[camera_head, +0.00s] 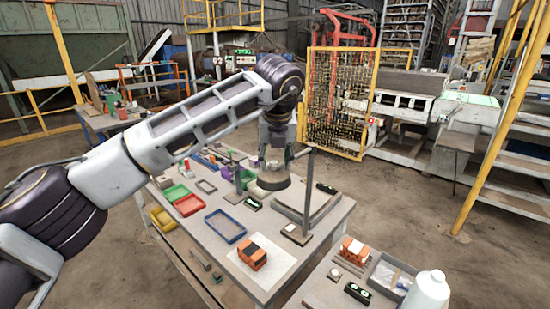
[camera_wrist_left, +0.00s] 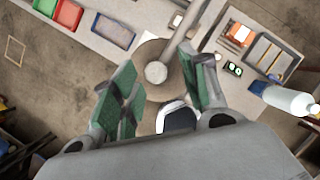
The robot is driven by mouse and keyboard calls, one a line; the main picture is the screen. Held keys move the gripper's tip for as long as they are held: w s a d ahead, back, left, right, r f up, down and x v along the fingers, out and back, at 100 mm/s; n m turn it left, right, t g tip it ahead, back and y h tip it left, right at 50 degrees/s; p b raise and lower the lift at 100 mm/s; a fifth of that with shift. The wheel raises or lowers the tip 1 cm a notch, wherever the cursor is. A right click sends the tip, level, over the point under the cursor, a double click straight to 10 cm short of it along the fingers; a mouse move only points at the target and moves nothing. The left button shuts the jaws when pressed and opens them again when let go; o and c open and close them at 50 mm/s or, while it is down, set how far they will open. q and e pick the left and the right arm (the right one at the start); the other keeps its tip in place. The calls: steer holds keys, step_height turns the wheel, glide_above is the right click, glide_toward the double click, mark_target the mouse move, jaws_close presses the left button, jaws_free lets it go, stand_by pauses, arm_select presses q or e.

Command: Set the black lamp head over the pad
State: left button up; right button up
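The black lamp head (camera_head: 273,178) is a dark, wide disc over the table, and it shows from above in the wrist view as a brownish disc (camera_wrist_left: 147,58) with a pale round knob (camera_wrist_left: 156,73). A thin bar runs from it towards an upright post (camera_head: 308,190). My left gripper (camera_head: 275,158) is right above the lamp head. In the wrist view its green-padded fingers (camera_wrist_left: 160,88) are wide apart, with the knob between them and visible gaps on both sides. A pale round pad on a dark base (camera_head: 296,231) lies near the foot of the post. My right gripper is out of view.
Red (camera_head: 188,205), green and blue trays (camera_head: 225,227) and an orange brick (camera_head: 253,257) lie on the table. A second table at the right front holds another orange brick (camera_head: 354,250), a grey tray (camera_head: 392,275) and a white bottle (camera_head: 428,291). A yellow-framed rack (camera_head: 337,100) stands behind.

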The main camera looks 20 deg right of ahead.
arm_select(q)
steer(key=shift+a, duration=0.1)
steer(key=d+v, duration=0.1)
steer(key=v, duration=1)
steer(key=shift+s+a+r, duration=0.2)
steer(key=shift+a+r, duration=0.15)
steer(key=shift+a, duration=0.05)
